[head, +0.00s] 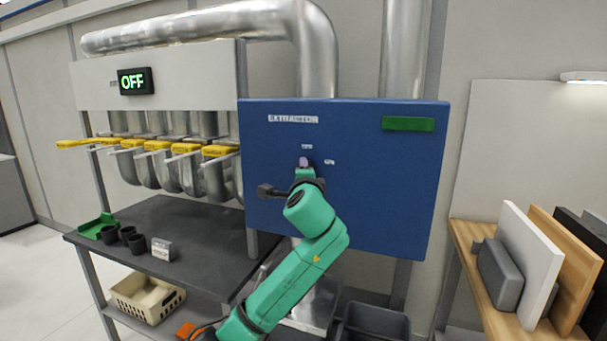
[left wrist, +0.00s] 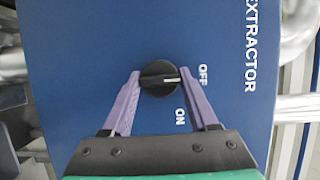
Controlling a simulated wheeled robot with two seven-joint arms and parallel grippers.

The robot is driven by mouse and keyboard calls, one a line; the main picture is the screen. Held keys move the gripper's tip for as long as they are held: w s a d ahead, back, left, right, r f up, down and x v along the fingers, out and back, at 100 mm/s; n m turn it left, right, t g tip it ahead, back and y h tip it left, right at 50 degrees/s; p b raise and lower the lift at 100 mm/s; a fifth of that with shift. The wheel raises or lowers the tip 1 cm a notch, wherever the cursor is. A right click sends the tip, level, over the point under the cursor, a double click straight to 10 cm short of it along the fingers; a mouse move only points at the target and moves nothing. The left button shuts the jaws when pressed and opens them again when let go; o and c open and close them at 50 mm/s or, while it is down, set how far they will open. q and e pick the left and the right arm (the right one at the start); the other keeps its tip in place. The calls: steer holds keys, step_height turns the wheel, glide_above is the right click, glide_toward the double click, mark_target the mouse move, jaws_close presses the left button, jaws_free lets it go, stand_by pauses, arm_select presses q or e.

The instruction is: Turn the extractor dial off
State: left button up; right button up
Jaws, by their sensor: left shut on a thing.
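The blue extractor box (head: 400,170) hangs on the wall, lettered EXTRACTOR, with OFF above the dial and ON to its right. In the left wrist view the black round dial (left wrist: 158,77) has a white pointer mark aimed at the OFF label (left wrist: 203,75); the ON label (left wrist: 180,116) lies lower. My left gripper (head: 305,161) is at the box front, its purple fingers shut on the dial from both sides. The gripper hides the dial in the head view. My right gripper is out of view.
Yellow-handled gates (head: 184,149) line the ducts at the left. A dark bench (head: 205,215) below holds black cups (head: 128,233), a green tray (head: 96,227) and a small grey block (head: 163,249). Boards (head: 528,260) stand on a wooden shelf at the right.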

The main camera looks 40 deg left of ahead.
arm_select(q)
steer(key=o, duration=1.4)
steer(key=shift+c, duration=0.2)
steer(key=b+v, duration=0.3)
steer(key=v, duration=1.1)
steer(key=shift+s, duration=0.25)
steer(key=shift+d, duration=0.15)
